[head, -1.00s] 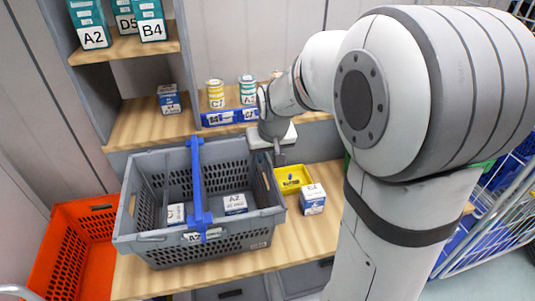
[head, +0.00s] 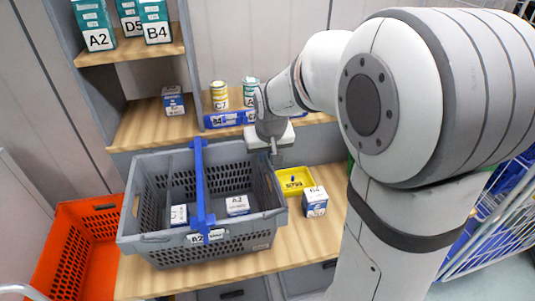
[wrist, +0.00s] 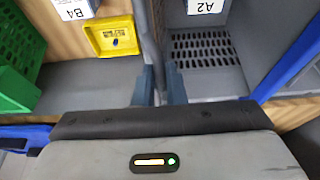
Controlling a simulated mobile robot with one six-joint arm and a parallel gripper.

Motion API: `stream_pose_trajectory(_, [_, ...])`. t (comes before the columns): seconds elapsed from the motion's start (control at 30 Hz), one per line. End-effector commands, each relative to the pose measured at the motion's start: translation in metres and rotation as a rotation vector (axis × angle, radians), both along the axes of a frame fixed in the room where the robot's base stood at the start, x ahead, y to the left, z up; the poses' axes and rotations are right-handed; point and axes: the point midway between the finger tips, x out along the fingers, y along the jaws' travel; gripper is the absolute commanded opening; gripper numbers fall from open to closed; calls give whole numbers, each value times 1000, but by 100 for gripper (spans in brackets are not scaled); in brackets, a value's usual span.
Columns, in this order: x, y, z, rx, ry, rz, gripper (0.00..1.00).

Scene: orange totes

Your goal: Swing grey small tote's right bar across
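The grey small tote (head: 160,236) stands on the wooden shelf in the head view. A blue bar (head: 200,185) lies across its middle, from back rim to front rim. I cannot make out a separate right bar apart from the tote's right rim. My gripper (head: 271,151) is at the back part of that right rim; its fingertips are small and partly hidden there. In the wrist view my gripper's two fingers (wrist: 159,86) are a little apart, with the tote's grey edge (wrist: 148,35) running up from between them. The blue bar (wrist: 288,62) shows at the right there.
White-labelled boxes (head: 237,205) lie inside the tote. A yellow bin (head: 294,181) and a box (head: 315,202) stand just right of it. An orange tote (head: 80,258) is at lower left. Cans (head: 219,95) stand on the shelf behind.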

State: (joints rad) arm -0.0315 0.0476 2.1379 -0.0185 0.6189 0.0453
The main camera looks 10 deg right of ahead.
Motion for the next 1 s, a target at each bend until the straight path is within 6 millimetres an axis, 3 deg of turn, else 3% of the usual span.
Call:
stream_pose_trajectory(0.2, [-1,14,5,0,3,4,6])
stream_pose_trajectory(1.0, [-1,31,6,-1,3,2,6])
